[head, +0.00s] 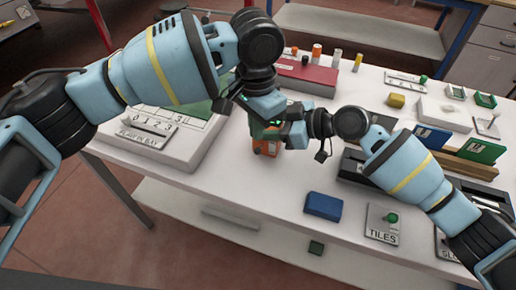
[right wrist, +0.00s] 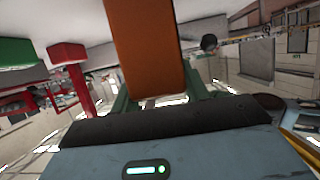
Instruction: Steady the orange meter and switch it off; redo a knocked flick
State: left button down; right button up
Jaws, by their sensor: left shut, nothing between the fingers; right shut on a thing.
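The orange meter (head: 266,149) stands on the white bench near the middle of the head view, mostly hidden behind my grippers. In the right wrist view the meter (right wrist: 148,45) is a tall orange block between the fingers. My right gripper (head: 278,135) is shut on it from the right; its fingers also show in the right wrist view (right wrist: 158,95). My left gripper (head: 263,124) is shut and empty, pointing down just above or beside the meter; whether it touches cannot be told. The meter's switch and face are hidden.
A blue block (head: 323,205) and the TILES plate (head: 382,223) with a green knob lie to the front right. A white tray marked with numbers (head: 183,147) stands at left. A red case (head: 305,76) is behind. Bare bench lies in front of the meter.

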pick_arm(q)
jog(key=shift+s+r, duration=0.2)
jog(key=shift+r, duration=1.05)
pick_arm(e)
jog(key=o, duration=1.2)
jog(key=v, duration=1.2)
jog(key=shift+f, duration=0.1)
